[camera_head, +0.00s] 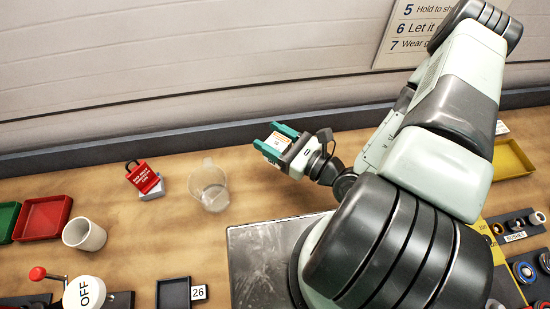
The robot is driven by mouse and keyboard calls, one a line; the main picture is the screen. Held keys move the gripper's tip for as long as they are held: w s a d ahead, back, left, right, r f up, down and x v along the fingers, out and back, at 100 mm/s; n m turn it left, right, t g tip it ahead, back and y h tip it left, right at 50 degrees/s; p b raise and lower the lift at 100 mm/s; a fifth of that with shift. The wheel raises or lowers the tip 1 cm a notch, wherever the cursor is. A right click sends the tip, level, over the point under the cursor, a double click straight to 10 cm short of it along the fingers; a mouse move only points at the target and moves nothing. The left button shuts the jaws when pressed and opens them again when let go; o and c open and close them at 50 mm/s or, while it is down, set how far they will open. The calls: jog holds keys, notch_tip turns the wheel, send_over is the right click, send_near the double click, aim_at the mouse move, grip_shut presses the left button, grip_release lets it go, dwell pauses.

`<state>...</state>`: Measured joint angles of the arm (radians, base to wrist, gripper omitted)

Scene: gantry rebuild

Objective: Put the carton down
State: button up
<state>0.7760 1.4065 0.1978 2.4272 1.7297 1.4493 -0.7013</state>
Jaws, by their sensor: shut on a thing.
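My gripper (274,141) has teal fingers and is at the middle of the picture, over the back part of the wooden bench. It is shut on a small carton (277,142) with a white and orange face, which sits between the two fingers. I cannot tell whether the carton touches the bench or is held above it. My arm comes in from the right and hides part of the bench.
A clear beaker (210,186) stands left of my gripper. A black tray (173,294) marked 26 is at the front. Bare wood surrounds the beaker.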

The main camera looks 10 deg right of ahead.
notch_tip(320, 180, down, 6)
jog(key=shift+f, duration=0.2)
jog(key=o, duration=1.1)
jog(key=shift+o, duration=0.2)
jog(key=v, duration=0.7)
jog(key=shift+s+d, duration=0.2)
jog(key=shift+r, duration=0.15)
